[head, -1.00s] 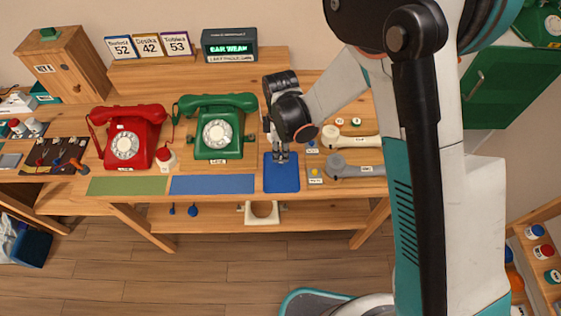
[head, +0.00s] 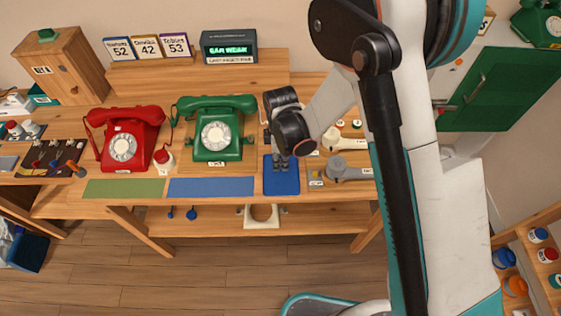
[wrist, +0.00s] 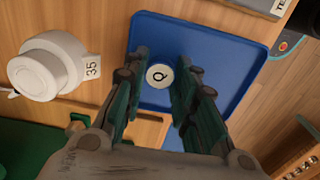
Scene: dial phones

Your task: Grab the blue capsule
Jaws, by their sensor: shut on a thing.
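My gripper (head: 280,163) points down over the blue tray (head: 282,184) at the table's front. In the wrist view, its two dark green fingers (wrist: 160,82) stand on either side of a small round piece (wrist: 159,75) with a cream face marked Q, and are shut on it. The blue tray (wrist: 240,70) lies behind the piece.
A green phone (head: 216,130) and a red phone (head: 125,140) stand to the left. A blue mat (head: 210,187) lies left of the tray. A white knob-like part (wrist: 45,68) is beside the tray.

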